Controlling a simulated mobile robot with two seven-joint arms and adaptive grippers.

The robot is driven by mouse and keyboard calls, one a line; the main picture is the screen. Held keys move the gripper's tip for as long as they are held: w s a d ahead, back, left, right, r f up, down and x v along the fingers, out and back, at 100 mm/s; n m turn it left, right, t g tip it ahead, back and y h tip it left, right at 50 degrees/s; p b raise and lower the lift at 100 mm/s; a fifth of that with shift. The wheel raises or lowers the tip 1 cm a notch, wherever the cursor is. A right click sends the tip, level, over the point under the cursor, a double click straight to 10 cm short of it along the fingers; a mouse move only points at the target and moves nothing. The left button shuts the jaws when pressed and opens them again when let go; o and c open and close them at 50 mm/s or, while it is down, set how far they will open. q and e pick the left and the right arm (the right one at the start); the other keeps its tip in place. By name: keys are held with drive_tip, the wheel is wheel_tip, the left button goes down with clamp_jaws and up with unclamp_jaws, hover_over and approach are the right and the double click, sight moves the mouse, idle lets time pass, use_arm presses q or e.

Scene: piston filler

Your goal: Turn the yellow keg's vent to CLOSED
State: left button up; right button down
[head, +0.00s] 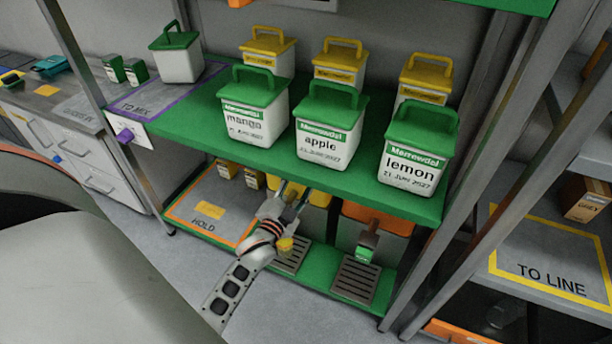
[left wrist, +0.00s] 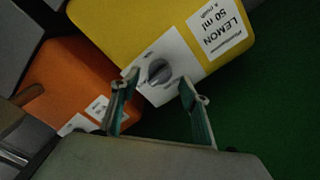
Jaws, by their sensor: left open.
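The yellow keg (left wrist: 130,25) fills the top of the left wrist view, with a label reading LEMON 50 ml. Its grey round vent knob (left wrist: 158,72) sits on a white plate; the small words beside it are too blurred to read. In the head view the yellow keg (head: 317,191) is on the low shelf, mostly hidden by the upper shelf and my arm. My left gripper (head: 293,193) is open in front of it. In the left wrist view its fingertips (left wrist: 160,82) are on either side of the knob; contact cannot be told. My right gripper is not in view.
An orange keg (head: 377,215) stands right of the yellow one, with drain grates (head: 357,281) in front. The green upper shelf (head: 190,128) overhangs both and carries several green- and yellow-lidded tubs. A HOLD mat (head: 187,225) lies to the left.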

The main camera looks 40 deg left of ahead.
use_arm(q)
drive_tip(key=shift+x, duration=1.75)
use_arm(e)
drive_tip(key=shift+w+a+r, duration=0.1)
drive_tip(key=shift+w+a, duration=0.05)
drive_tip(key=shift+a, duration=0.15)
use_arm(q)
drive_tip(key=c, duration=1.1)
